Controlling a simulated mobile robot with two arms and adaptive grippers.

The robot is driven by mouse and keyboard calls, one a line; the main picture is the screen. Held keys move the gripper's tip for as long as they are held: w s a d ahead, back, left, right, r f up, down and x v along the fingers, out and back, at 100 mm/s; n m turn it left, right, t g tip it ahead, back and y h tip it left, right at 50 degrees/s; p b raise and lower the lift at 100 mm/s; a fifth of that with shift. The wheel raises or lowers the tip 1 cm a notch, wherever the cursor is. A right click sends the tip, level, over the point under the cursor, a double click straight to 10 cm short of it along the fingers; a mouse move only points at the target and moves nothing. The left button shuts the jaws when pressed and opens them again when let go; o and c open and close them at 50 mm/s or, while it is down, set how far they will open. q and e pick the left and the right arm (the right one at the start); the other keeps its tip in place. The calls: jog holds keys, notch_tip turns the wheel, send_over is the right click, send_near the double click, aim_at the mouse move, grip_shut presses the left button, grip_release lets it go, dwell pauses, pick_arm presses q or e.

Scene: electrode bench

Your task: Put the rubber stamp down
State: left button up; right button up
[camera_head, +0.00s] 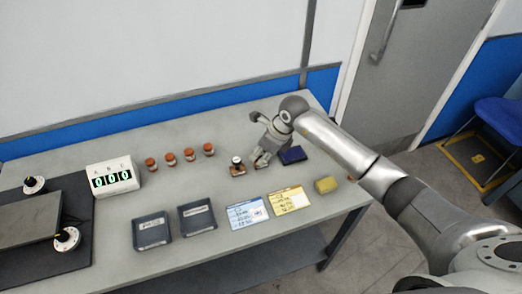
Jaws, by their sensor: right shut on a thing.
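The rubber stamp (237,167), small with a brown base and a dark and white top, is at the left side of my right gripper's fingertips, over the grey bench. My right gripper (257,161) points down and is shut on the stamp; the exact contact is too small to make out. I cannot tell whether the stamp's base touches the bench top. A dark blue pad (292,155) lies just right of the gripper. My left gripper is not in view.
On the bench (180,185) are several red-capped jars (189,155), a counter showing 000 (113,177), two dark trays (152,231), a blue-white card (247,214), a yellow card (287,201) and a yellow block (326,185). Bare bench lies between the jars and trays.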

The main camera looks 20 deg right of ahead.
jog(key=shift+f, duration=0.15)
jog(key=o, duration=0.4)
jog(key=shift+f+b, duration=0.1)
jog(key=shift+b, duration=0.2)
jog(key=shift+c, duration=0.2)
jog(key=o, duration=0.4)
jog(key=shift+o, duration=0.2)
jog(key=shift+r+p, duration=0.35)
jog(key=shift+r, duration=0.05)
jog(key=b+v, duration=0.3)
jog(key=v, duration=0.8)
jog(key=shift+r+b, duration=0.35)
jog(key=shift+s+f, duration=0.1)
